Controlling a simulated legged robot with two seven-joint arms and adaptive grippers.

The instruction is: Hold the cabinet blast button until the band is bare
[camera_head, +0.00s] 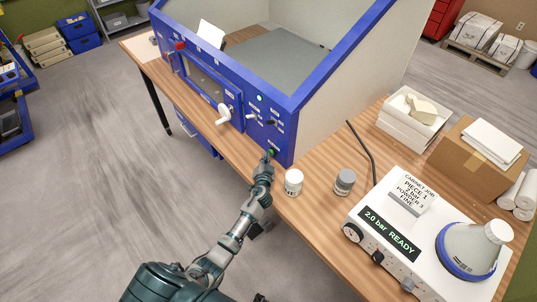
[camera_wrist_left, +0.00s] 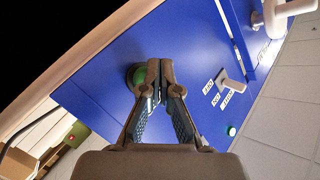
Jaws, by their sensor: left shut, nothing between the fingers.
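The blue-framed blast cabinet (camera_head: 283,150) stands on the wooden bench. A green button (camera_head: 272,152) sits low on its front panel; it also shows in the wrist view (camera_wrist_left: 134,74), partly behind a finger. My left gripper (camera_head: 267,158) is shut and empty, its tips at the button; in the wrist view the fingertips (camera_wrist_left: 156,80) overlap the button's edge. I cannot tell whether they touch or press it. The blasting unit (camera_head: 400,262) reads "2.0 bar READY". A card (camera_head: 412,190) reads "CABINET JOB PIECE 1 2 bar POWDER 3 FINE". I cannot make out the band. My right gripper is not in view.
A white jar (camera_head: 293,183) and a grey-topped jar (camera_head: 344,181) stand right of the gripper, near a dark hose (camera_head: 362,150). A white handle (camera_head: 224,114) and small switches (camera_head: 252,116) project from the cabinet front.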

